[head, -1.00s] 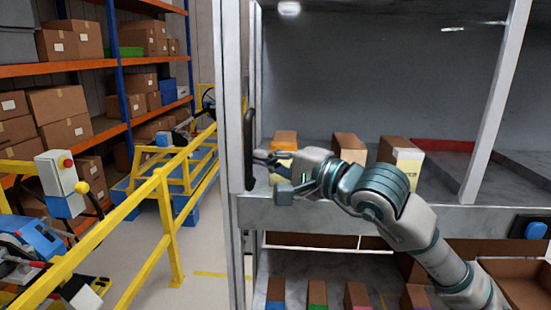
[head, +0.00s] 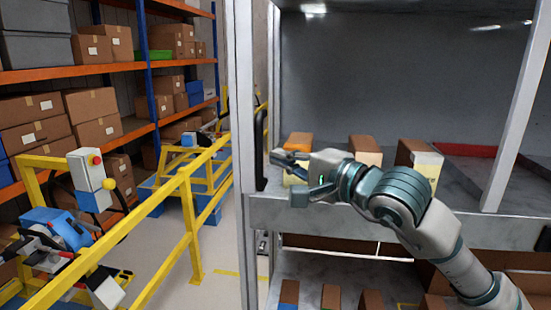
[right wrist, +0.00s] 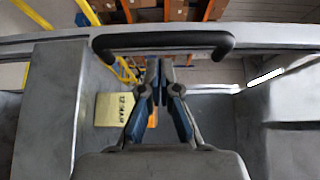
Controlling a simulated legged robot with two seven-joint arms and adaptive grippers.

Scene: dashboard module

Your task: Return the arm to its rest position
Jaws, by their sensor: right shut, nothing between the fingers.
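My right arm (head: 405,205) reaches in from the lower right in the head view. Its gripper (head: 279,158) is just right of a black handle (head: 260,150) on a pale upright of the shelf unit. In the right wrist view the gripper's blue-grey fingers (right wrist: 161,72) are together and empty. The handle (right wrist: 163,40) spans the picture just beyond the fingertips. The fingers do not wrap around it; whether the tips touch it cannot be told. My left gripper is not in view.
A grey shelf (head: 340,216) under the arm holds several small boxes, including a brown one (head: 366,149); more boxes stand on the level below. A metal post (head: 516,115) rises at right. A yellow railing (head: 150,212) and a box rack (head: 110,72) are at left.

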